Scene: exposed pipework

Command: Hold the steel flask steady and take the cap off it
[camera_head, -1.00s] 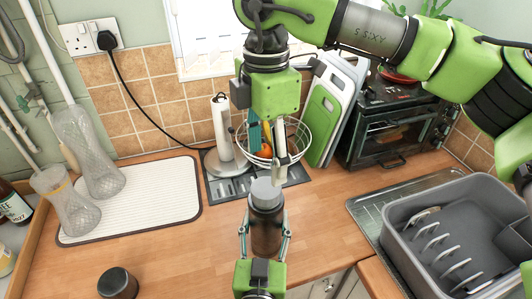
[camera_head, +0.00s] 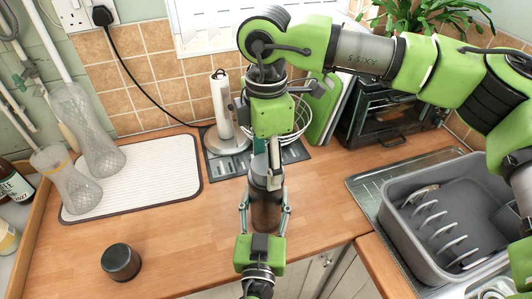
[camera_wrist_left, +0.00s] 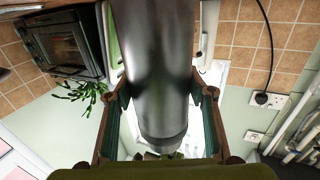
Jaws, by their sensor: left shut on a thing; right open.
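In the left wrist view the flask (camera_wrist_left: 160,75) stands between the two fingers. My right gripper (camera_head: 267,158) points down from above, open, with its fingers at the flask's top. The cap there is mostly hidden by the fingers, and I cannot tell whether they touch it.
A dark round container (camera_head: 121,262) stands on the wooden counter (camera_head: 200,240) at the left. Two clear bottles stand by a white drying mat (camera_head: 150,175). A grey dish rack (camera_head: 440,215) is at the right. A wire basket (camera_head: 300,120) and paper roll (camera_head: 222,105) stand behind.

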